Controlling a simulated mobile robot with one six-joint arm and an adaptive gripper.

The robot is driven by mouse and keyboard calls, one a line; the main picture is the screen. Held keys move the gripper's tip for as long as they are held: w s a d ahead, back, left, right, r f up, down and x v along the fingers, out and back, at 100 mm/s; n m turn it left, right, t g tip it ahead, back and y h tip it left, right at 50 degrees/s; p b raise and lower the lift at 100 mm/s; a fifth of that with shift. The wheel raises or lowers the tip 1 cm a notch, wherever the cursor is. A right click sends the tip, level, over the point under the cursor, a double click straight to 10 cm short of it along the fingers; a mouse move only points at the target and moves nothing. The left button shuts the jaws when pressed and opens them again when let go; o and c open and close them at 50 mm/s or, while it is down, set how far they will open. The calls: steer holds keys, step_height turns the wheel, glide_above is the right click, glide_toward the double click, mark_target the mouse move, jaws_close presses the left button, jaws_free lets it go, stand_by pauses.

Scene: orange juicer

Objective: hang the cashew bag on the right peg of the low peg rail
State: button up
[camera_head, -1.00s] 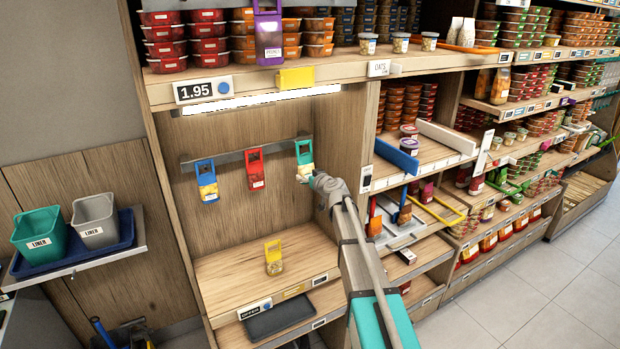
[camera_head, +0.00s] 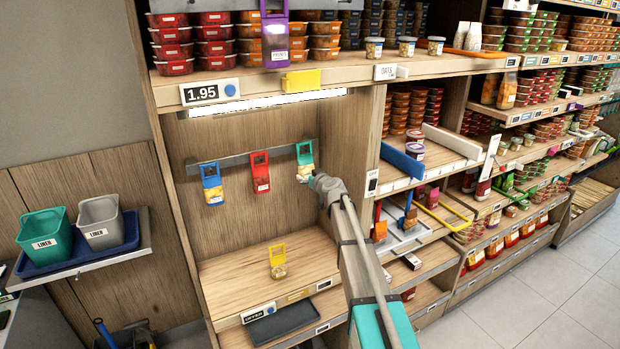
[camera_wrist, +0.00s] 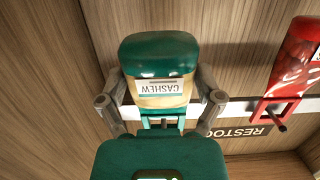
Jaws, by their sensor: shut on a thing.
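The cashew bag (camera_wrist: 162,72), teal with a cream label, is between the two fingers of my gripper (camera_wrist: 160,92) in the wrist view. In the head view the bag (camera_head: 305,153) is upright at the right end of the low peg rail (camera_head: 232,160), right of the red bag. My gripper (camera_head: 308,177) is shut on its lower part. The bag's header hides the right peg, so I cannot tell whether the peg passes through its hole. A red bag (camera_head: 260,172) hangs on the middle and a blue bag (camera_head: 212,184) on the left of the rail.
A yellow-topped bag (camera_head: 278,262) stands on the wooden shelf (camera_head: 235,278) below. The bay's right side panel (camera_head: 356,130) is close to my gripper. A purple bag (camera_head: 275,40) hangs at the upper shelf. Two bins (camera_head: 45,236) stand on a ledge at the left.

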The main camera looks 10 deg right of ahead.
steer(key=shift+w+f, duration=0.2)
steer(key=shift+w, duration=0.05)
stand_by(0.7)
steer(key=o, duration=1)
steer(key=shift+s+r, duration=0.15)
